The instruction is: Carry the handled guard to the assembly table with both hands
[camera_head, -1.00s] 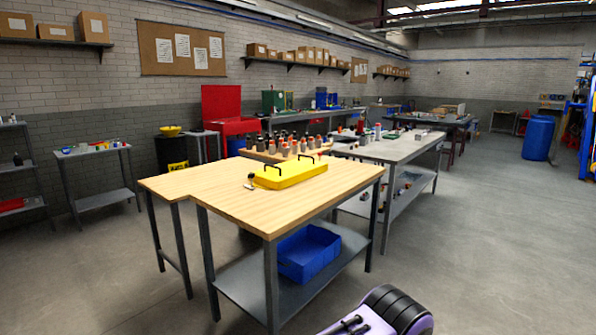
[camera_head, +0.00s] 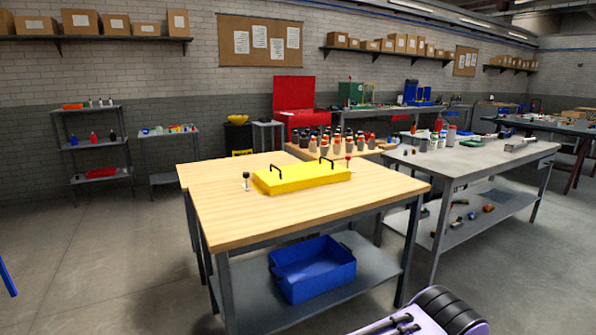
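The handled guard (camera_head: 300,179) is a yellow, flat, box-like piece with two black handles on top. It lies on the wooden-topped table (camera_head: 330,212), towards its back edge. Neither gripper is touching it. A purple and black part of my own body shows at the bottom right edge, well in front of the table. No gripper fingers show. I cannot tell from the picture which table is the assembly table.
A small upright tool (camera_head: 246,181) stands left of the guard. A blue bin (camera_head: 312,270) sits on the lower shelf. Several bottles stand behind. A grey table (camera_head: 470,160) is at the right.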

